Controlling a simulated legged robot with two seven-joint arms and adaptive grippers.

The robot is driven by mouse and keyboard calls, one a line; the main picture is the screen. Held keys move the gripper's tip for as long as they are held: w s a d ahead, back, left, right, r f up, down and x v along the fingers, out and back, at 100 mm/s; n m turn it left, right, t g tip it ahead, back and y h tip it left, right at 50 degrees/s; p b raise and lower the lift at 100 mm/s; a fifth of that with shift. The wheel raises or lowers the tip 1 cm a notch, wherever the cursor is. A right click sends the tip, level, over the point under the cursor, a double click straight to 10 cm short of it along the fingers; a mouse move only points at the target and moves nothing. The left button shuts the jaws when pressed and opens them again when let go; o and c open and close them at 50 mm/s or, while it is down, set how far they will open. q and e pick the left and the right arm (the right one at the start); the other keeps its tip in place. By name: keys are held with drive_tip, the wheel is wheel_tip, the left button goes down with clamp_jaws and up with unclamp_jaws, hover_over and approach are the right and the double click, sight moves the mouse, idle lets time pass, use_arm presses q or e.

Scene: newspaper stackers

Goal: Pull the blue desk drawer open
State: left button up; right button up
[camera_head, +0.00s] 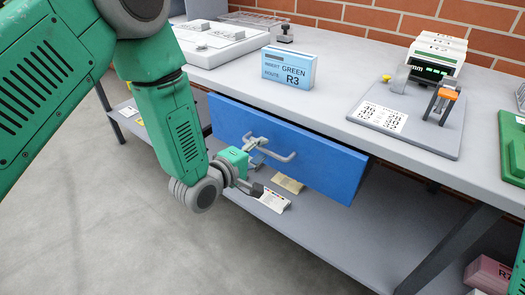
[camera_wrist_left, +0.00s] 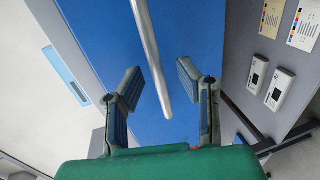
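The blue drawer (camera_head: 325,172) sits under the desk top, with a dark gap along its upper right edge. Its grey bar handle (camera_head: 283,157) stands out from the front. My left gripper (camera_head: 254,166) is at the left part of the handle. In the left wrist view, the two fingers of my left gripper (camera_wrist_left: 156,88) are apart, one on each side of the handle (camera_wrist_left: 149,50). I see space between the bar and each finger, and the blue drawer front (camera_wrist_left: 100,35) lies behind. My right gripper is not in view.
The grey desk top (camera_head: 325,100) carries a blue-and-white R3 box (camera_head: 288,69) and a labelling device (camera_head: 435,60) on a grey board. A lower shelf (camera_head: 385,225) holds papers (camera_head: 273,200) below the drawer. The floor (camera_head: 130,220) in front is clear.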

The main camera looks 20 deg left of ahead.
use_arm(q)
drive_tip(key=shift+w+d+f, duration=0.15)
drive_tip(key=shift+w+d, duration=0.05)
drive_tip(key=shift+w, duration=0.35)
clamp_jaws()
drive_tip(key=shift+s, duration=0.15)
